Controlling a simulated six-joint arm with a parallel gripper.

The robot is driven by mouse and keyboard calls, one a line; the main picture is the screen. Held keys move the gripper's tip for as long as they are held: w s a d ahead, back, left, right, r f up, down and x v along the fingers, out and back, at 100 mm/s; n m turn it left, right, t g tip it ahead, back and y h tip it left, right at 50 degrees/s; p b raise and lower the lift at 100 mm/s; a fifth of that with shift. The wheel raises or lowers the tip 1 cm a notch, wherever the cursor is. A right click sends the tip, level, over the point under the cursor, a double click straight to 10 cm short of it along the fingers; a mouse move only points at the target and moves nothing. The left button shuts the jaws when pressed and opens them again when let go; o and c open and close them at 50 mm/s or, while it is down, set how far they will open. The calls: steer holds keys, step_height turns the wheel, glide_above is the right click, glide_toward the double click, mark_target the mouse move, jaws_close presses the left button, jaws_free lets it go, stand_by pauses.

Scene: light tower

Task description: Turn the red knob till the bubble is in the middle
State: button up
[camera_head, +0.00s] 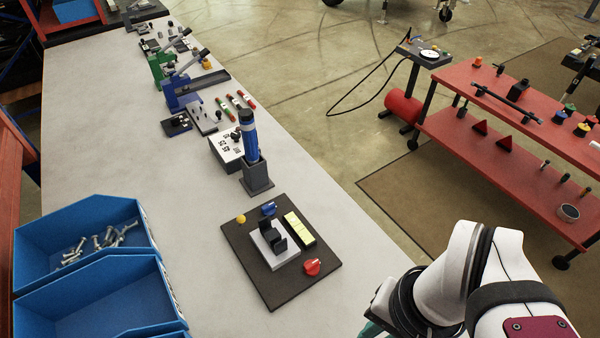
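The red knob (312,267) sits near the right front corner of a dark square board (285,291) on the light workbench. A yellow-green level vial (299,228) lies on the board behind the knob. The bubble in it is too small to make out. A blue knob (269,209) is at the board's back. A grey block with a black bracket (275,243) stands in the middle. My white arm enters at the lower right. Only a small teal part of my gripper (371,328) shows at the bottom edge, apart from the knob; its fingers are hidden or cut off.
A yellow ball (241,219) is on the board's left corner. A blue cylinder in a dark stand (257,175) is behind the board. Blue bins (85,225), one with bolts, stand at left. A red cart (520,130) is beyond the bench. Bench left of the board is clear.

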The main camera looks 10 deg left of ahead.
mark_target(312, 263)
steer(key=o, duration=0.5)
steer(key=w+a+n, duration=0.1)
steer(key=w+n, duration=0.1)
steer(key=w, duration=0.1)
steer(key=w+a+n, duration=0.1)
steer(key=w+n, duration=0.1)
steer(key=w, duration=0.2)
steer(key=w+a+n+h, duration=0.1)
steer(key=w+a+n, duration=0.1)
steer(key=w+n, duration=0.1)
steer(key=shift+w, duration=0.25)
steer(key=o, duration=0.4)
steer(key=w+a+f+n, duration=0.1)
steer(key=w+a+n, duration=0.1)
steer(key=w+a+f+n, duration=0.1)
steer(key=w+a+n, duration=0.1)
steer(key=w, duration=0.1)
steer(key=w+a+f+n, duration=0.2)
steer(key=w+a, duration=0.1)
steer(key=shift+w+n+h, duration=0.1)
steer(key=shift+n+h, duration=0.2)
step_height(312, 263, down, 15)
steer(key=shift+a, duration=0.15)
steer(key=shift+f, duration=0.35)
jaws_close()
